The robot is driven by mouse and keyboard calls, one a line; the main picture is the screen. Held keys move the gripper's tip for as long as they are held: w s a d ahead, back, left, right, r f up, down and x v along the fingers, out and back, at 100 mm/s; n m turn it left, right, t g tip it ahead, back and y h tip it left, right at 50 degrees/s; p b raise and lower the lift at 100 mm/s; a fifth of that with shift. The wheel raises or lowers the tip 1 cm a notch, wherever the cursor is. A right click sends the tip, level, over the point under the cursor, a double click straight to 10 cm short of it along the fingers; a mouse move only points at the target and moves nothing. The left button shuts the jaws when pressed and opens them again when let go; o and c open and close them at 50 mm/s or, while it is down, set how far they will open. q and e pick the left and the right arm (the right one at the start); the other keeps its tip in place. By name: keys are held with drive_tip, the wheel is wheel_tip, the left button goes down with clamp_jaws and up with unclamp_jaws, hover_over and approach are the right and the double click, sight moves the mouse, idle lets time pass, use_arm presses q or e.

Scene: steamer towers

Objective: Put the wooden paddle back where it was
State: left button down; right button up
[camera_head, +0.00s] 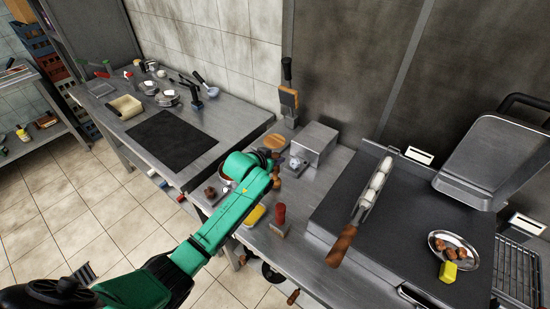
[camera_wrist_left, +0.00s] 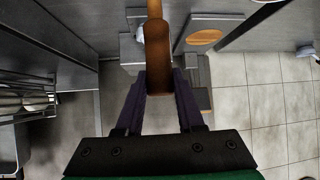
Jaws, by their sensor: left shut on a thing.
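My left gripper (camera_wrist_left: 159,82) is shut on a long brown wooden piece, which I take to be the wooden paddle (camera_wrist_left: 158,45). The wooden piece stands out ahead of the purple fingers in the left wrist view and runs off the top edge. In the head view my left arm reaches over the counter, with the gripper (camera_head: 274,170) at its end just left of a steel box. Only small brown bits show there, so most of the paddle is hidden. My right gripper is not in view.
The steel box (camera_head: 314,142) and a round wooden disc (camera_head: 273,141) are close to the gripper. A tan tool with a dark handle (camera_head: 288,97) stands upright behind. A red-topped shaker (camera_head: 280,214) and a griddle (camera_head: 400,215) with a wooden-handled tool (camera_head: 341,246) lie nearer.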

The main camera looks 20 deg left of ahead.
use_arm(q)
drive_tip(key=shift+f, duration=0.4)
drive_tip(key=shift+c, duration=2.2)
unclamp_jaws()
drive_tip(key=shift+d, duration=0.1)
drive_tip(key=b+v, duration=0.2)
drive_tip(key=v, duration=1.2)
drive_tip(key=shift+s, duration=0.2)
drive_tip(key=shift+r, duration=0.15)
